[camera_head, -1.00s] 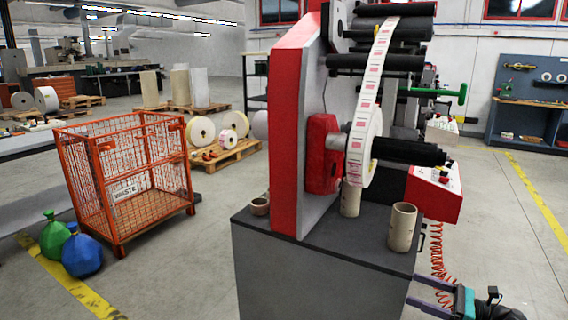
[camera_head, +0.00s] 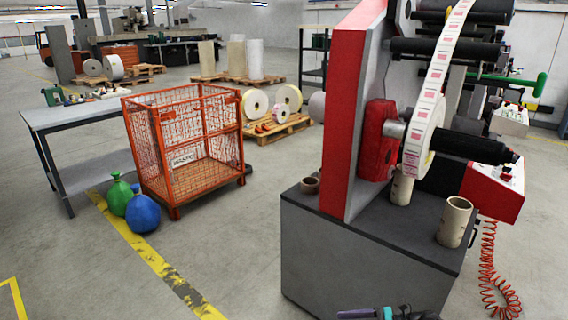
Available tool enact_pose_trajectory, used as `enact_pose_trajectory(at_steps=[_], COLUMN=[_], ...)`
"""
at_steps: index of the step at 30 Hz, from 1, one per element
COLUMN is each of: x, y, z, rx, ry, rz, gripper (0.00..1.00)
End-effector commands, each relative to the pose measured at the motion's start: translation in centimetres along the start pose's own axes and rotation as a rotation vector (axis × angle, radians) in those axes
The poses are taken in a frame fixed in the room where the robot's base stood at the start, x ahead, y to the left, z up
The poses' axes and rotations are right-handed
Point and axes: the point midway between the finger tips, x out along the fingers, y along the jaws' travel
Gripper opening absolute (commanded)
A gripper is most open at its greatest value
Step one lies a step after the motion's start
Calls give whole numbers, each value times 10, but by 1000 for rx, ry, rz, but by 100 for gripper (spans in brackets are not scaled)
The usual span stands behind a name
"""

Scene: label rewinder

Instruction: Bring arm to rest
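Only the top edge of my gripper (camera_head: 350,314) shows at the bottom of the head view, in front of the machine's grey base cabinet. A purple finger points left from a teal part, with a dark part of my arm to its right. The lower part is cut off by the picture edge, so its opening and anything between the fingers are hidden.
The red and grey label rewinder (camera_head: 355,110) carries a label roll (camera_head: 422,140). Cardboard cores, including one at right (camera_head: 455,222), stand on its cabinet (camera_head: 360,255). An orange wire cage (camera_head: 185,145), green bag (camera_head: 119,194) and blue bag (camera_head: 143,212) stand left. Floor between is clear.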

Motion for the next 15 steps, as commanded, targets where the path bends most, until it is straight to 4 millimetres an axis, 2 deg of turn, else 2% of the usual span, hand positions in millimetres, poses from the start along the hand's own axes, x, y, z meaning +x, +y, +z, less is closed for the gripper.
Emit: enact_pose_trajectory(at_steps=[1,6,12,15], x=[17,65,108,123], y=[11,43,88,113], z=[-6,-39,-83,-107], rx=[-6,-45,-123,-180], ry=[31,147,296,373], rz=[31,126,251,323], gripper=[86,86,86,86])
